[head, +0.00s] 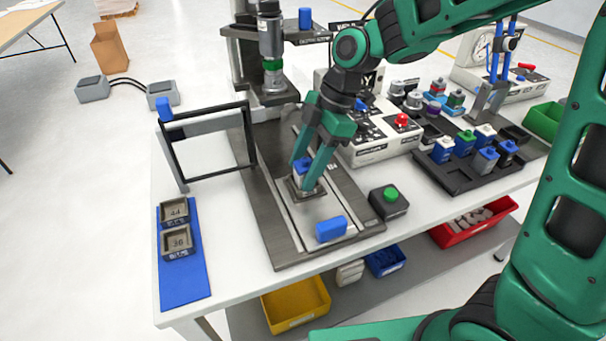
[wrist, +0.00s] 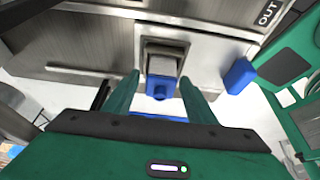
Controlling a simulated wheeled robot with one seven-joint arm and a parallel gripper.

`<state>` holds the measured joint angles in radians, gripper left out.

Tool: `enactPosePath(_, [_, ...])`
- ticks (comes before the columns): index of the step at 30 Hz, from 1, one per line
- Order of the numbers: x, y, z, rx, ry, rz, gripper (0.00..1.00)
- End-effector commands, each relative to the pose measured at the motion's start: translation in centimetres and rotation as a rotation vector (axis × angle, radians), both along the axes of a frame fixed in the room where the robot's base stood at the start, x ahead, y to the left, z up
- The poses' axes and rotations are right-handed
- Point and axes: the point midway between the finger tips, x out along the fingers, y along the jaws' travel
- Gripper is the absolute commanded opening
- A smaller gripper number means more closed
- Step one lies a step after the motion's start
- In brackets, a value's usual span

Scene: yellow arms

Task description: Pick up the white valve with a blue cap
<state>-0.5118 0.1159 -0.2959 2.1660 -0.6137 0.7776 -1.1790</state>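A pale valve with a blue cap (head: 300,164) sits in a square metal fixture (head: 305,192) on the grey press bed. In the wrist view its blue cap (wrist: 161,89) faces my camera, with the whitish body beyond it. My gripper (head: 304,174) reaches down over it, with one finger on each side. In the wrist view the fingers of my gripper (wrist: 161,78) stand apart, with a visible gap on both sides of the valve. In the head view, the fingers partly hide the valve.
A black tray (head: 455,182) of several valves, some white and blue, stands at the right. A green button box (head: 389,203) and a blue block (head: 331,229) are close by. A black frame (head: 208,142) stands left; the press column (head: 270,40) rises behind.

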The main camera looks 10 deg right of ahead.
Motion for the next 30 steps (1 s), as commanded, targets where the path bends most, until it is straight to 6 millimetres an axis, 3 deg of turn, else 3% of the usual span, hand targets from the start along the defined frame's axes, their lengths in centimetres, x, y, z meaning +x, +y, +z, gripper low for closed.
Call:
enactPosePath(1, [0.0, 0.0, 0.0, 0.0, 0.0, 0.0, 0.39])
enactPosePath(5, [0.0, 0.0, 0.0, 0.0, 0.0, 0.0, 0.08])
enactPosePath(19, [0.0, 0.0, 1.0, 0.001, -0.001, 0.001, 0.07])
enactPosePath(26, [0.1, 0.0, 4.3, 0.003, -0.005, 0.001, 0.07])
enactPosePath(30, [-2.3, 2.2, 6.1, 0.002, -0.004, 0.006, 0.07])
